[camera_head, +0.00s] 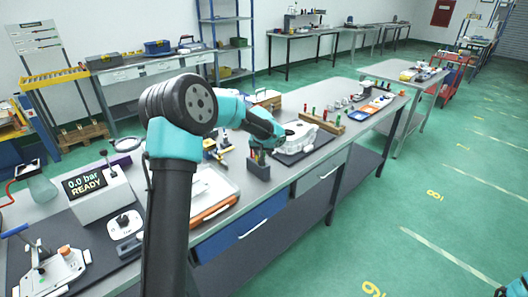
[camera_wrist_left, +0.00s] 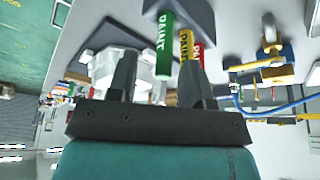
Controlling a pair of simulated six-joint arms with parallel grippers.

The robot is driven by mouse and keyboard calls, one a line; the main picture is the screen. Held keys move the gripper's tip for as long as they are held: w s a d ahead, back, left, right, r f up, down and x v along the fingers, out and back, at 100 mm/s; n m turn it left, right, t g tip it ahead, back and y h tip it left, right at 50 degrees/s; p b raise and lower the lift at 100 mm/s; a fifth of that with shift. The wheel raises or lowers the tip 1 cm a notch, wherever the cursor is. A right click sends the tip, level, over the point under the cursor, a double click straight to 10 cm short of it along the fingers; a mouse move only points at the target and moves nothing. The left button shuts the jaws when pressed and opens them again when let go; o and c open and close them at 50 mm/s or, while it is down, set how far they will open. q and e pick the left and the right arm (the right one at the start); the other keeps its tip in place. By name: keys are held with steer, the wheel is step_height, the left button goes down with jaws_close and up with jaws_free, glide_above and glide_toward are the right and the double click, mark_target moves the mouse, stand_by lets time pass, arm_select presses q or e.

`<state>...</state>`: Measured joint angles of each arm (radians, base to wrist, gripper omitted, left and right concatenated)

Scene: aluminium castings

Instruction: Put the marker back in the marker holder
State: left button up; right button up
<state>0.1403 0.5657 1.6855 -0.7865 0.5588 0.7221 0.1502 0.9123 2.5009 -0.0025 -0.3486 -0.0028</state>
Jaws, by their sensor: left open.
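The dark grey marker holder (camera_head: 259,168) stands on the bench, just below my left gripper (camera_head: 262,148). In the left wrist view the holder (camera_wrist_left: 190,12) is at the top. A green paint marker (camera_wrist_left: 165,45), a yellow paint marker (camera_wrist_left: 186,44) and a red one (camera_wrist_left: 198,52) stick out of it. In that view my left gripper (camera_wrist_left: 158,82) has its fingers spread apart, with the marker ends around the gap between them. Nothing is clearly gripped. I cannot tell how deep each marker sits.
A pale casting (camera_head: 298,136) lies on a dark mat beyond the holder. A wooden rack (camera_head: 325,122) of colored-handled tools stands farther back. A white tray with an orange edge (camera_head: 213,200) and a gauge box reading 0.0 bar (camera_head: 97,190) are nearer on the bench.

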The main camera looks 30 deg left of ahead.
arm_select(q)
steer(key=v, duration=1.7)
steer(key=shift+r, duration=0.2)
steer(key=shift+d, duration=0.1)
steer(key=s+d+f+m+g+h, duration=0.15)
steer(key=d+f, duration=0.25)
steer(key=f, duration=0.6)
steer(key=s+d+f+h, duration=0.1)
steer(key=s+d+f, duration=0.25)
steer(key=f, duration=0.65)
steer(key=s+d+f+m+g+h, duration=0.15)
steer(key=d+f, duration=0.35)
steer(key=f, duration=0.5)
steer(key=s+d+f, duration=0.3)
steer(key=s+f, duration=0.5)
steer(key=s, duration=0.3)
steer(key=s+d+f+n+h, duration=0.1)
steer(key=s+d+f, duration=0.2)
steer(key=s+f, duration=0.5)
steer(key=s, duration=0.3)
steer(key=shift+g, duration=0.3)
steer(key=shift+d+f, duration=0.1)
